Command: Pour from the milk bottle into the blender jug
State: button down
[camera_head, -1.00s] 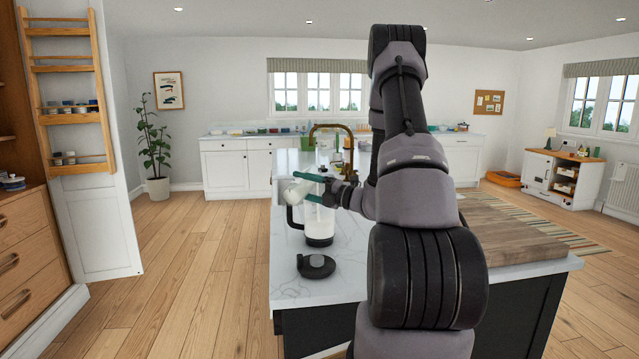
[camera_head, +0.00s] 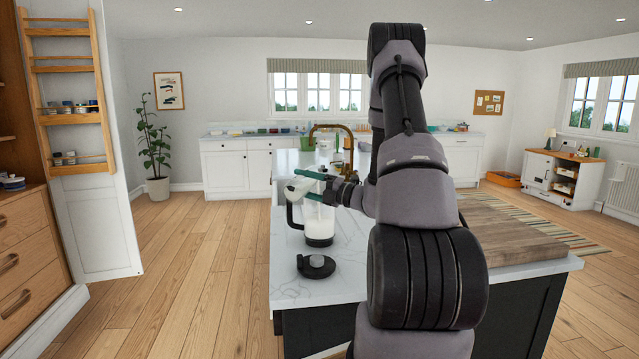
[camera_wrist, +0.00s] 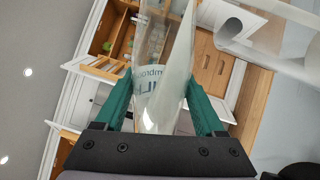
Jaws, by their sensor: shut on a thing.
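My gripper (camera_head: 312,186) has teal fingers and is shut on the milk bottle (camera_head: 298,188), a clear bottle with blue lettering. It holds the bottle tipped over the blender jug (camera_head: 320,222), with the mouth end hidden in the head view. In the wrist view the bottle (camera_wrist: 158,85) lies between both fingers, with white milk slanting along one side. The jug is clear with a black handle and black base, stands upright on the counter, and holds white milk low down. It also shows in the wrist view (camera_wrist: 275,40), at the upper right.
A round black lid (camera_head: 316,266) lies on the white marble island (camera_head: 290,285) in front of the jug. A brass tap (camera_head: 332,130) rises behind. A wooden board (camera_head: 510,235) lies at the right of the island.

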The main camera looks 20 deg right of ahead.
jog(key=shift+w+d+r, duration=0.1)
jog(key=shift+d+r, duration=0.05)
jog(key=shift+r, duration=0.05)
dwell(0.6)
